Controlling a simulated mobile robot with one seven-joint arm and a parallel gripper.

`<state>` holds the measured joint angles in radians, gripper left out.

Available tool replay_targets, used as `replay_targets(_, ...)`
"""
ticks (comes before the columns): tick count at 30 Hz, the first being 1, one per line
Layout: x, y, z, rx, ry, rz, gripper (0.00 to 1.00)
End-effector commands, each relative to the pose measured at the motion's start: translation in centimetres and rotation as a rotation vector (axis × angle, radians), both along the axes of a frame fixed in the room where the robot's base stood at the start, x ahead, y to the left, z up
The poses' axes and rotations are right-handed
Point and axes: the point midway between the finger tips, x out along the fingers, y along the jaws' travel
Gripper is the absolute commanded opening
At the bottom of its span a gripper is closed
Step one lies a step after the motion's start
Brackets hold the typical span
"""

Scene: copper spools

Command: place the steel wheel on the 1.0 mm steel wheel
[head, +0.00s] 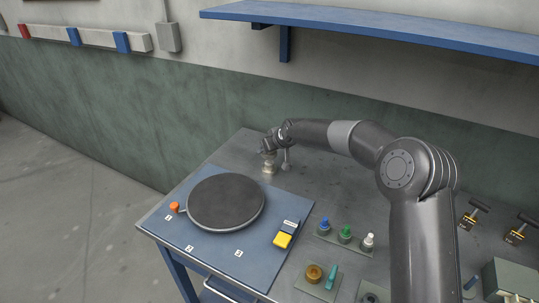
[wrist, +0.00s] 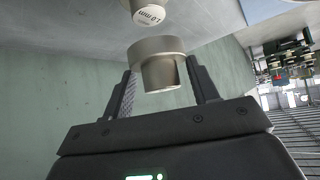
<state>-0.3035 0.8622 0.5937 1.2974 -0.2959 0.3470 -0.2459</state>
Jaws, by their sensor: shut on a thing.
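My gripper (wrist: 160,88) is shut on a plain steel wheel (wrist: 160,66), a short metal cylinder with a wider rim. The 1.0 mm steel wheel (wrist: 149,11) shows at the top edge of the wrist view, its label upside down and part of it cut off. A gap shows between the two wheels there. In the head view my gripper (head: 268,150) is over the back left of the bench, and the 1.0 mm steel wheel (head: 268,168) stands on the bench just below it. The held wheel is small and hard to make out there.
A blue mat (head: 215,246) with a dark round plate (head: 226,202) lies at front left. A blue shelf (head: 390,27) hangs above.

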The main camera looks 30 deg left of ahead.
Motion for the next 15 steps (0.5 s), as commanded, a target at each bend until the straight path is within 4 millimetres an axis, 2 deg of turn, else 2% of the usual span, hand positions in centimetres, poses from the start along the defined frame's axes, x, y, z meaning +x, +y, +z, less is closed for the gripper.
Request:
replay_targets(3, -0.1, 0.0, -2.0, -0.002, 0.004, 0.001, 0.28)
replay_targets(6, 0.0, -0.1, -3.2, -0.002, 0.001, 0.001, 0.28)
replay_targets(15, 0.0, -0.1, -3.4, -0.001, 0.0, 0.001, 0.28)
